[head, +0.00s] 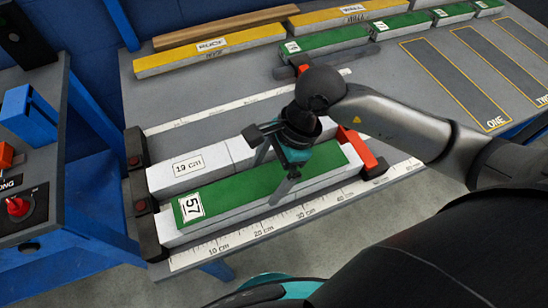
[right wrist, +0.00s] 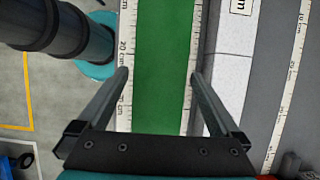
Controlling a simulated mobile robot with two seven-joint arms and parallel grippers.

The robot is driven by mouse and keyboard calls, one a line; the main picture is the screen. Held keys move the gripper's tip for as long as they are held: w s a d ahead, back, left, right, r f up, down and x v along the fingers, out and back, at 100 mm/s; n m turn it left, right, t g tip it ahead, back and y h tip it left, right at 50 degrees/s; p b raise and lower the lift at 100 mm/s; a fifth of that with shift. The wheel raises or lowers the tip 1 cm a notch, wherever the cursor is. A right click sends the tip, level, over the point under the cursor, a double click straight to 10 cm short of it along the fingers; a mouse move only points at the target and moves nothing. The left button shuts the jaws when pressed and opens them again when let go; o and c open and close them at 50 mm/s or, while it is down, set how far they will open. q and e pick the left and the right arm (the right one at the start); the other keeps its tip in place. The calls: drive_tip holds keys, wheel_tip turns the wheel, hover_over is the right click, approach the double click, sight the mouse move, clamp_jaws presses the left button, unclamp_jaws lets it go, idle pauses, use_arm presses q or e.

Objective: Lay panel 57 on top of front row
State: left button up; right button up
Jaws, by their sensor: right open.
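The green panel 57 (head: 228,197), with a white number label at its left end, lies lengthwise on top of the white front row (head: 172,238). It looks flat, and white shows along its front edge and right end. My right gripper (head: 266,183) is above the panel's middle, its fingers pointing down. In the right wrist view, the open fingers (right wrist: 159,73) stand either side of the green panel (right wrist: 161,40), with gaps at both sides. Whether the fingertips reach below the panel's top is unclear. My left gripper is not in view.
A white row labelled 19 cm (head: 187,168) lies behind. Dark end stops (head: 143,207) stand at left and a red clamp (head: 358,148) at right. A ruler (head: 215,248) runs along the front. Yellow (head: 210,54) and green panels (head: 325,42) lie at the back.

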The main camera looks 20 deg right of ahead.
drive_tip(key=p+v, duration=0.2)
drive_tip(key=v, duration=1.3)
drive_tip(key=shift+s, duration=0.1)
